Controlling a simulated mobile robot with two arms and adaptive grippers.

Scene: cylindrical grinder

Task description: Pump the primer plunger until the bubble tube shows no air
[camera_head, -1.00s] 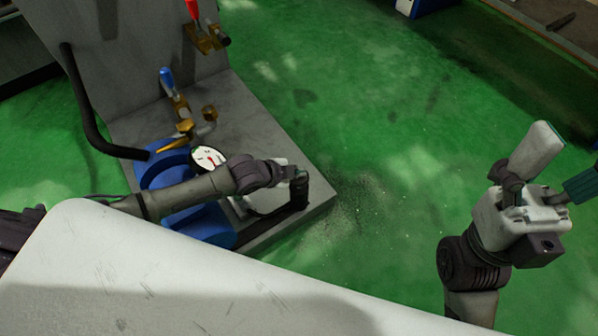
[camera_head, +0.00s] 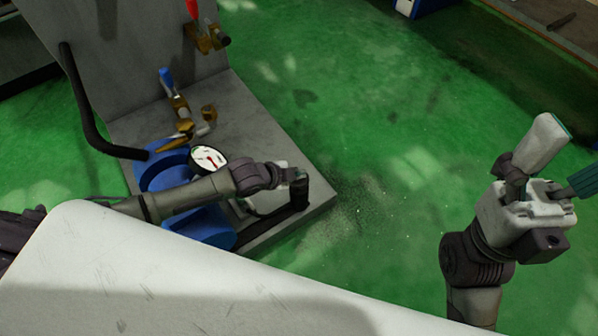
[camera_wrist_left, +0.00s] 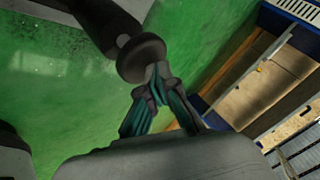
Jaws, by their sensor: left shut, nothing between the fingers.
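In the left wrist view, a black round knob (camera_wrist_left: 140,58) on a dark shaft, which looks like the primer plunger, is right at my left fingertips. My left gripper (camera_wrist_left: 158,72) is shut and empty, its tips against or very close to the knob; I cannot tell whether they touch. In the head view my left gripper (camera_head: 284,178) is over the front corner of the grey base plate, its fingers not clear. My right gripper (camera_head: 568,150) is open and empty over the green floor at the right. I cannot make out a bubble tube.
The grey plate (camera_head: 240,110) carries a blue pump body (camera_head: 207,225), a round gauge (camera_head: 208,157), and brass fittings with a blue handle (camera_head: 167,77). A black hose (camera_head: 87,118) runs at the left. A red handle (camera_head: 193,9) is higher up. Green floor is clear between the arms.

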